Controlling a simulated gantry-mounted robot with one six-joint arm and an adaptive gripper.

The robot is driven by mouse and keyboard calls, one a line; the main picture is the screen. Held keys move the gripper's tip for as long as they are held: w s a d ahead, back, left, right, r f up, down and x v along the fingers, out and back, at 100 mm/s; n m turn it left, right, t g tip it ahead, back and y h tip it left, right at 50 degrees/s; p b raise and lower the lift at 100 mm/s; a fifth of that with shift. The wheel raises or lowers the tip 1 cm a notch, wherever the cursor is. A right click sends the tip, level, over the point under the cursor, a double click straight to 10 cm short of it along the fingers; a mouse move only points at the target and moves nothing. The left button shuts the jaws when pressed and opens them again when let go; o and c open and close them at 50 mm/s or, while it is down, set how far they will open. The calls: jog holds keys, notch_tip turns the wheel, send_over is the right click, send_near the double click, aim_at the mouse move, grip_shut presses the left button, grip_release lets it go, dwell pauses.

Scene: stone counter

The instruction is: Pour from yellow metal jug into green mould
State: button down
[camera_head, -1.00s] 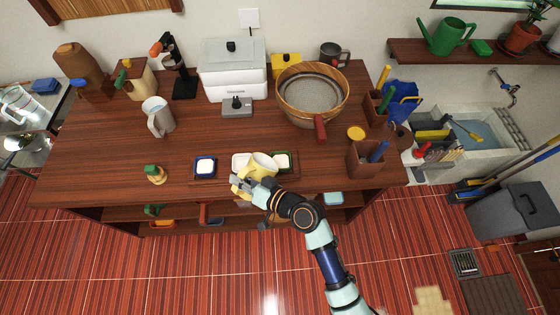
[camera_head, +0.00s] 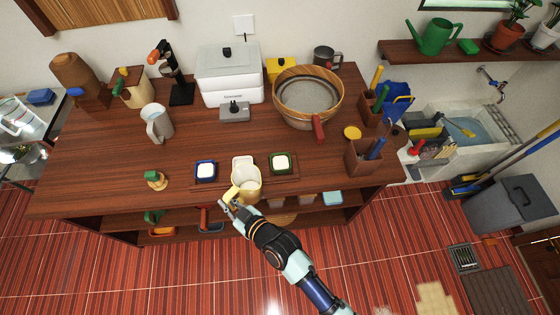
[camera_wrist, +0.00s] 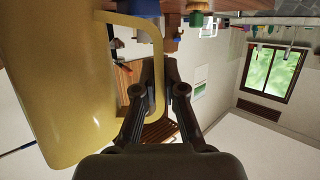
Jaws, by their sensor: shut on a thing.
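The yellow metal jug (camera_head: 246,185) is close to upright just in front of the moulds, and its open top shows a pale inside. In the wrist view the jug (camera_wrist: 60,85) fills the left side. My gripper (camera_head: 230,202) is shut on the jug's handle; in the wrist view its fingers (camera_wrist: 160,98) close around the handle. The green mould (camera_head: 281,163) sits right of the jug and holds something white. A white mould (camera_head: 243,161) stands just behind the jug, partly hidden by it. A blue mould (camera_head: 205,171) with white inside stands at the left.
The moulds stand on a wooden tray (camera_head: 223,174) near the counter's front edge. A green-topped stamp (camera_head: 155,180) and a grey pitcher (camera_head: 157,124) stand to the left. The counter's middle is clear.

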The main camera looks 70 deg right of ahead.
aim_at(225, 199)
notch_tip(225, 199, up, 5)
jog(key=p, duration=0.4)
jog(key=shift+r, duration=0.2)
jog(key=shift+f, duration=0.1)
dwell(0.5)
